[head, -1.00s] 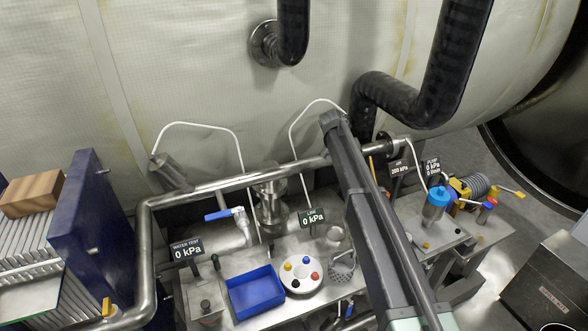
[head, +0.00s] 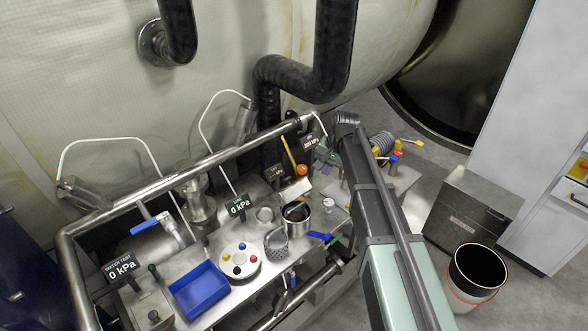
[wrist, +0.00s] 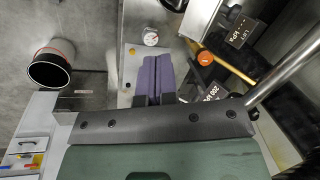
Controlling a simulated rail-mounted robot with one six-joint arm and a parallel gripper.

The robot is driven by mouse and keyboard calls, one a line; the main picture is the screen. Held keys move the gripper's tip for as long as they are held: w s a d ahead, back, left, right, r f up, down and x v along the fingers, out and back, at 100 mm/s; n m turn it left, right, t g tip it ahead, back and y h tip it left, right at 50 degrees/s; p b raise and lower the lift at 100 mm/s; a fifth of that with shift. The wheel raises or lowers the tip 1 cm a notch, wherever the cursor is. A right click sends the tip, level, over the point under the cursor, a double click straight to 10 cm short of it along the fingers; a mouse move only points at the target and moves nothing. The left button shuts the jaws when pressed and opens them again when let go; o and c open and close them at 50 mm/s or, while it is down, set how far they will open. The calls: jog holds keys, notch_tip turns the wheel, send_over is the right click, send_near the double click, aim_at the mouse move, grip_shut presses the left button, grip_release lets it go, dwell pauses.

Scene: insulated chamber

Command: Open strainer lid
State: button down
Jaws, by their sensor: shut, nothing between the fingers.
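A round steel pot (head: 296,220) with a dark inside stands on the bench in the head view, a blue handle (head: 320,236) at its right. A mesh basket (head: 277,243) stands beside it. I cannot tell for sure which part is the strainer lid; my arm covers part of the bench to the right. My gripper (wrist: 155,62) shows in the wrist view as two purple-grey fingers, shut together and empty, over the steel bench near a round gauge (wrist: 150,38). In the head view the fingers are hard to make out behind my arm.
An orange knob (head: 302,169) and a yellow handle (head: 288,152) stand behind the pot. A blue tray (head: 199,290) and a white disc with coloured knobs (head: 239,261) lie to the left. A bin (head: 476,270) stands on the floor at right.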

aim_at(296, 182)
jog(key=shift+m+t+y, duration=0.6)
jog(key=shift+t+y, duration=0.2)
jog(key=w+a+f+b, duration=0.1)
jog(key=a+f+b, duration=0.1)
jog(key=f+b, duration=0.1)
jog(key=w+a+f+b, duration=0.1)
jog(key=a+f+b, duration=0.1)
jog(key=f+b, duration=0.1)
jog(key=w+a+f+b, duration=0.1)
jog(key=a+f+b, duration=0.1)
jog(key=f+b, duration=0.1)
jog(key=shift+w+a+f+b, duration=0.1)
jog(key=shift+w+b, duration=0.15)
jog(key=shift+b, duration=0.2)
jog(key=a, duration=0.1)
jog(key=w+a, duration=0.2)
jog(key=shift+a+r+p, duration=0.15)
jog(key=shift+r+p, duration=0.25)
jog(key=shift+a, duration=0.15)
jog(key=shift+w, duration=0.1)
jog(key=shift+w+a+r+g+p, duration=0.15)
jog(key=shift+w+a+g+p, duration=0.15)
jog(key=shift+w+a+p, duration=0.1)
jog(key=shift+w+a+r+h, duration=0.1)
jog(key=shift+w+a+h, duration=0.1)
jog(key=shift+h, duration=0.2)
